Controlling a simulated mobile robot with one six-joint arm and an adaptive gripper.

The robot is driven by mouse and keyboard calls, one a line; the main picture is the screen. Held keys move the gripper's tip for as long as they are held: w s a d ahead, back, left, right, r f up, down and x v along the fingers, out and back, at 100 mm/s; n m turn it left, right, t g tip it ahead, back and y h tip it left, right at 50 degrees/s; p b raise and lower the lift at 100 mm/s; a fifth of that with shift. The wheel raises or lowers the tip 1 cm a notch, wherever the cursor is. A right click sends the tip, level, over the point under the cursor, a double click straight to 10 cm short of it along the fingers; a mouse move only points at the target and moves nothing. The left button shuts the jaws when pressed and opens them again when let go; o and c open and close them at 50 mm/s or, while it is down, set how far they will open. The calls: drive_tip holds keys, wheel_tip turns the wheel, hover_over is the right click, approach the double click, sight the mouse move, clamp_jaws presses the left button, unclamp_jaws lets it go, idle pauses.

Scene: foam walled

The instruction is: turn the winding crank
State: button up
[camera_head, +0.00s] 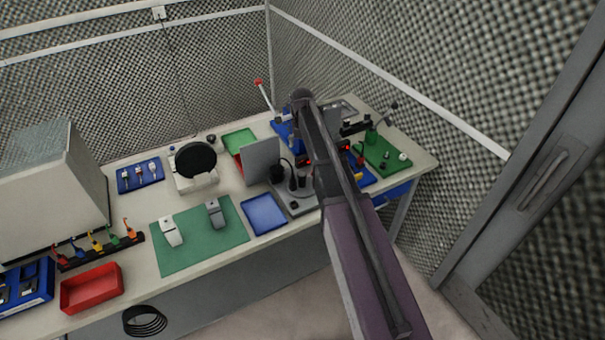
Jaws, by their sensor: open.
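A crank-like device stands on a green base plate (398,168) at the right end of the bench. It has a green post, and a thin grey arm (384,113) slants up to the right, ending in a dark knob. I take this to be the winding crank; its finer parts are too small to tell. My arm crosses the picture from the bottom right up to a rounded joint left of the crank. I cannot make out my gripper, and nothing is seen touching the crank.
A lever with a red tip (259,83) stands at the back, left of my arm. A grey upright panel (261,160), a blue tray (264,214) and a green mat (190,255) lie further left.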

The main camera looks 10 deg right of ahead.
sight(302, 173)
drive_tip(key=shift+f+b, duration=6.35)
drive_tip(key=shift+f, duration=0.2)
drive_tip(key=c, duration=1.1)
